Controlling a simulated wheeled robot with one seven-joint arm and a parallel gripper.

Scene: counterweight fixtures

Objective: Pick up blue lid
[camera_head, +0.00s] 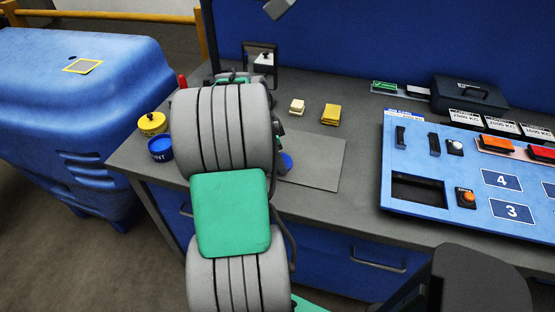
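A small round blue piece (286,162), which looks like the blue lid, shows at the right edge of my arm, on or beside a flat grey plate on the workbench. My arm hides part of it. A blue pot (160,149) with a light label stands at the bench's left front corner; its top looks open. My large grey and green arm fills the middle of the view. My gripper is hidden behind it, so its distance from the blue piece and its opening do not show.
A yellow pot (152,123) stands behind the blue pot. The grey plate (319,162) lies right of my arm. Pale blocks (297,106) and yellow blocks (331,114) sit farther back. A blue control panel (460,180) fills the right side. A dark case (468,94) stands behind it.

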